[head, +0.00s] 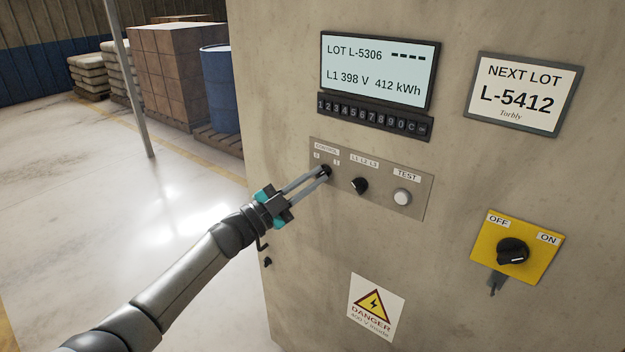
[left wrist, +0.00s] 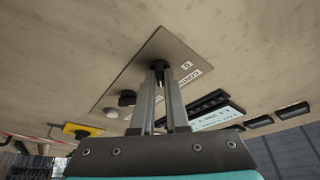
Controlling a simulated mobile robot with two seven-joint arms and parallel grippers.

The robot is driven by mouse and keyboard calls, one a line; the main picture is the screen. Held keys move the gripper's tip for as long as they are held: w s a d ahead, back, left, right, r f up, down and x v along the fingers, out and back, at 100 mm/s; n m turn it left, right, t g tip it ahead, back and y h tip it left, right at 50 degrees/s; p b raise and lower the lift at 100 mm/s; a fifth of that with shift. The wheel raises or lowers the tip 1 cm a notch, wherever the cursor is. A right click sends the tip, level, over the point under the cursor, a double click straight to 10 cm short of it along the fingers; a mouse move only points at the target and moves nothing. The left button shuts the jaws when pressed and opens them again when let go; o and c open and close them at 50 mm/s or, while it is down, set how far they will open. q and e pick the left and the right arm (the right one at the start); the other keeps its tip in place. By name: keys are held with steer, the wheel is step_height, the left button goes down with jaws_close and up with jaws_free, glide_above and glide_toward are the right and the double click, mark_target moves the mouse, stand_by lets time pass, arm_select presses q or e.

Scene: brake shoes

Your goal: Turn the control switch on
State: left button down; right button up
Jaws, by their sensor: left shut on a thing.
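The control switch (head: 326,171) is a small black knob under the CONTROL label, with 0 and I marks above it, on a grey panel (head: 420,205) on the cabinet front. My left gripper (head: 322,172) reaches in from the left, and its fingers are shut on this knob. The fingers partly hide the knob, so I cannot tell which mark it points to. In the left wrist view the knob (left wrist: 159,65) sits between the two fingertips. My right gripper is in neither view.
A black L1 L2 L3 knob (head: 359,186) and a white TEST button (head: 402,197) sit right of the switch. Above are a display (head: 377,70) and a keypad (head: 374,117). A yellow OFF/ON rotary switch (head: 513,250) is lower right. Open floor lies left of the cabinet.

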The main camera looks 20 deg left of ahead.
arm_select(q)
steer(key=shift+r, duration=0.25)
steer(key=c, duration=0.9)
jaws_free()
steer(key=shift+d+f, duration=0.1)
steer(key=shift+f, duration=0.05)
steer(key=shift+w+f, duration=0.1)
steer(key=v, duration=1.5)
